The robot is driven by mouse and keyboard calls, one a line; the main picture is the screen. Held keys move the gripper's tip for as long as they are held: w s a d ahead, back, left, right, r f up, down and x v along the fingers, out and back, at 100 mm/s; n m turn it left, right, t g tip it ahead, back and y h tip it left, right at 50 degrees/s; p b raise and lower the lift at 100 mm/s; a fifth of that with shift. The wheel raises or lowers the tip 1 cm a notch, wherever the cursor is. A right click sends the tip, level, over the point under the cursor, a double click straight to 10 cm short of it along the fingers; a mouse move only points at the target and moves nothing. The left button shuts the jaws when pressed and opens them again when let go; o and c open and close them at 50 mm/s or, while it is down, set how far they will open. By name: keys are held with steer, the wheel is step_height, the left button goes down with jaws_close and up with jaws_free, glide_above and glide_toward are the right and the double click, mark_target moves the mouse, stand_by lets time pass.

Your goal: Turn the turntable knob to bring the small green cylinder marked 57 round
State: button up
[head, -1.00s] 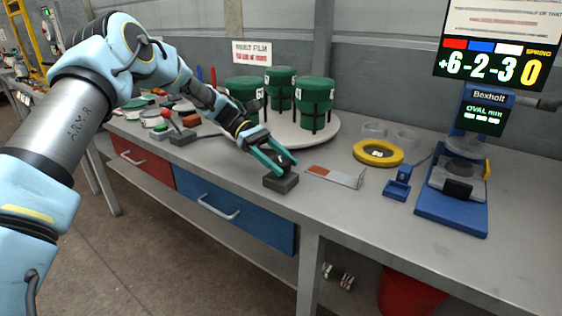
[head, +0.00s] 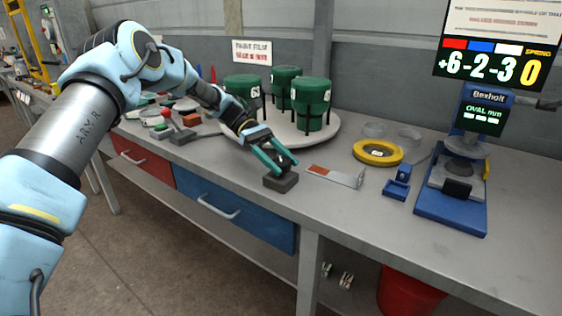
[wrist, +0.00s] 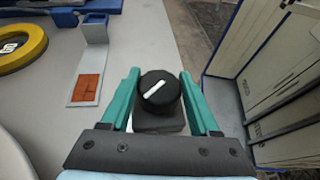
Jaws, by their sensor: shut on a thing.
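My gripper (head: 273,158) is shut on the black turntable knob (wrist: 151,80), with a teal finger on each side of it. The knob's white pointer line lies diagonally in the wrist view. The knob sits on a small dark box (head: 281,182) at the bench's front edge. Behind it, the pale round turntable (head: 283,133) carries three green cylinders: left (head: 240,85), back (head: 286,76) and right (head: 312,90). The left one's label seems to read 63; the right one's label is only partly visible. I cannot make out a 57 on any of them.
A flat metal plate with an orange patch (head: 320,170) lies right of the knob box. Further right are a yellow ring (head: 358,151), clear rings (head: 374,130), a small blue holder (head: 397,186) and a blue gauge stand (head: 450,217). Switches and blocks (head: 182,137) stand left.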

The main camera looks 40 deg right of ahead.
steer(key=shift+a+f+m+y, duration=0.1)
steer(key=shift+m+y, duration=0.3)
steer(key=shift+y, duration=0.2)
stand_by(2.1)
steer(key=o, duration=1.4)
steer(key=shift+c, duration=0.2)
